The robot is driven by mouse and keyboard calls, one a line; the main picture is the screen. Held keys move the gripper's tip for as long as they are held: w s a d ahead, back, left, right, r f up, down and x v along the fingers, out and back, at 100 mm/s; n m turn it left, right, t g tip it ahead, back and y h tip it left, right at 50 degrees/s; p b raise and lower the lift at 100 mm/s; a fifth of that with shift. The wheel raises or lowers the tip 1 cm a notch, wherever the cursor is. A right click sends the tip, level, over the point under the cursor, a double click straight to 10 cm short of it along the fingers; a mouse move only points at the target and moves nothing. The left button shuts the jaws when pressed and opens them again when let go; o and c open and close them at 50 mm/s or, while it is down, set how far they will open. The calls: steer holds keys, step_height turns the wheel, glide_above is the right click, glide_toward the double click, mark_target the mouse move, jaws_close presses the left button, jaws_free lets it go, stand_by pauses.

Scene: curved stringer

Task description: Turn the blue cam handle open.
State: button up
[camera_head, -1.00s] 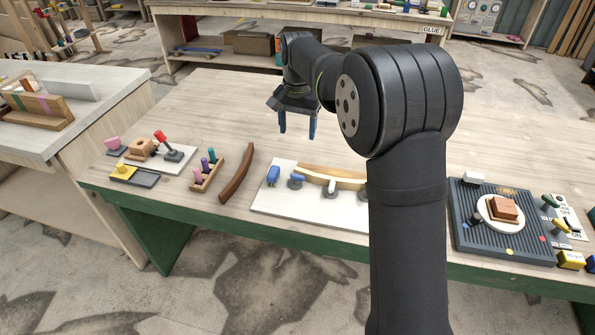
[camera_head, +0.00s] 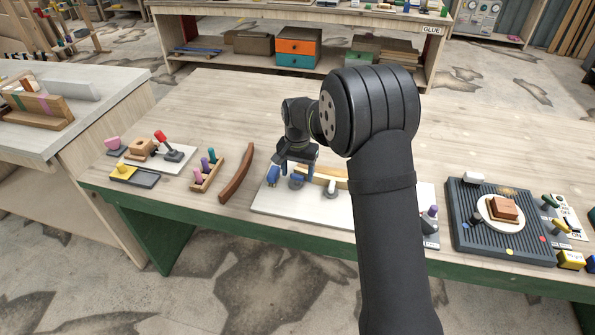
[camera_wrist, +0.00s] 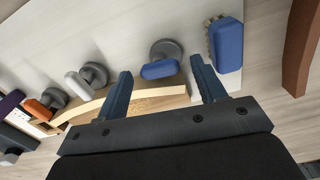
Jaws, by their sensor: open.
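The blue cam handle (camera_wrist: 159,69) sits on a round grey base in the wrist view. It lies between the fingertips of my gripper (camera_wrist: 161,66), which is open, with a finger apart on either side. In the head view, my gripper (camera_head: 297,167) is low over the left part of the white board (camera_head: 290,206). The blue cam handle (camera_head: 296,179) shows small just below it there. A pale curved wooden strip (camera_wrist: 120,101) runs beside the cam, partly hidden by my left finger. Whether the fingers touch the handle cannot be told.
A blue brush-like block (camera_wrist: 229,46) stands close to the right finger. A white handle (camera_wrist: 76,84) and an orange one (camera_wrist: 38,109) stand along the strip. A dark red-brown curved piece (camera_head: 237,174) lies left of the board. The table behind is clear.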

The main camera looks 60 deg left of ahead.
mark_target(297, 175)
steer(key=c, duration=1)
steer(key=shift+n, duration=0.7)
steer(key=o, duration=1)
steer(key=shift+r, duration=0.1)
step_height(297, 175, up, 17)
step_height(297, 175, down, 17)
steer(key=shift+f, duration=0.15)
